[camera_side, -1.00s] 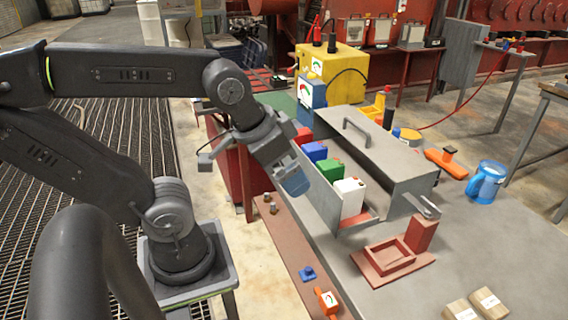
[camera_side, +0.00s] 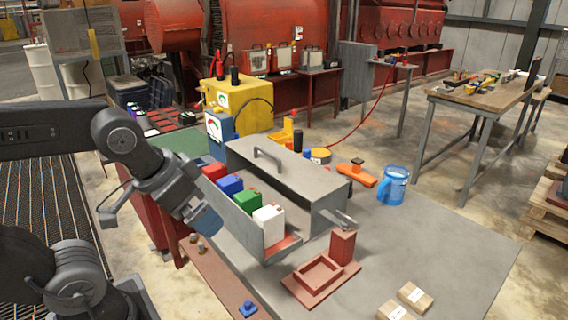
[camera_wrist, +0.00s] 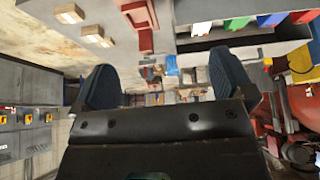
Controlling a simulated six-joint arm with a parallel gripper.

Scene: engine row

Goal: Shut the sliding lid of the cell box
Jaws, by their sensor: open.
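The grey cell box (camera_side: 238,222) stands on the table with its left part uncovered. Red, blue, green and white cells (camera_side: 268,225) show in a row inside. The flat grey lid (camera_side: 292,178) lies to the right of the cells, with a raised bar handle (camera_side: 268,157) on top. My gripper (camera_side: 207,221) is beside the box's left wall, apart from the lid and handle. In the wrist view the two blue-grey fingers (camera_wrist: 165,82) are spread with nothing between them. The cells and box wall (camera_wrist: 240,46) show at upper right there; I cannot make out the handle.
A red tray with an upright post (camera_side: 322,272) stands near the box's near end. A yellow unit (camera_side: 238,103) stands behind.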

